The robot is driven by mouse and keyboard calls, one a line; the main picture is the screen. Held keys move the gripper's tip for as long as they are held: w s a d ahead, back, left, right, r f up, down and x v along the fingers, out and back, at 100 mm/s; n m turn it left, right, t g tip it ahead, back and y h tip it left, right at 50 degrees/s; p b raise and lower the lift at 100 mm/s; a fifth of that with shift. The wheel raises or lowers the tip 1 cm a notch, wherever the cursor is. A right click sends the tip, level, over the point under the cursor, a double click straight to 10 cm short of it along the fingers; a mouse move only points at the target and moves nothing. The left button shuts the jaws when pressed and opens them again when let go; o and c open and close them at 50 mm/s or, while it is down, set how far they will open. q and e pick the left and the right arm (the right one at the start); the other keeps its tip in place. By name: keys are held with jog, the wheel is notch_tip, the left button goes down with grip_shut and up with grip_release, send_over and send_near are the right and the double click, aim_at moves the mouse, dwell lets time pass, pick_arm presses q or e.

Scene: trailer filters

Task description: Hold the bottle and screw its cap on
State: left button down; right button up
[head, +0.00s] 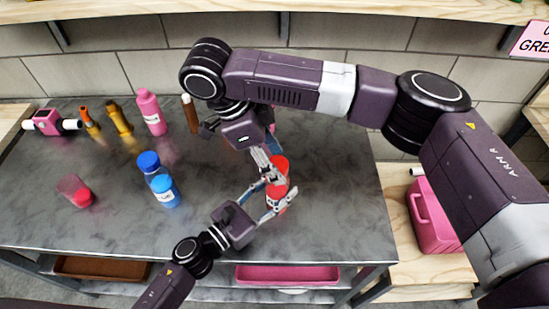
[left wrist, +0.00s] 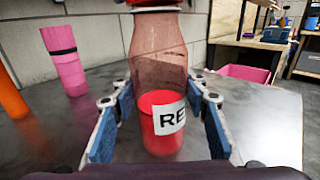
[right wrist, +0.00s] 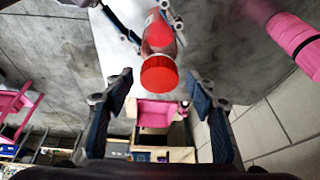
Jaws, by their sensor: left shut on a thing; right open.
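A clear bottle (left wrist: 158,60) with red contents and a white label reading "RE" stands upright between the blue pads of my left gripper (left wrist: 160,100), which is shut on it. In the head view the bottle (head: 276,192) is at the right of the dark table, partly hidden by the fingers. A red cap (right wrist: 159,74) sits at the bottle's top; whether it is threaded on cannot be told. The cap also shows in the head view (head: 280,164). My right gripper (head: 268,166) is open above the bottle, its fingers on either side of the cap and apart from it.
A blue-capped bottle (head: 158,182), a clear container with red (head: 76,190), a pink bottle (head: 150,112) and orange and gold bottles (head: 118,118) stand on the left. A pink box (head: 436,215) is right of the table. A tiled wall is behind.

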jog(key=shift+r, duration=0.1)
jog(key=shift+r, duration=2.2)
jog(key=shift+c, duration=0.2)
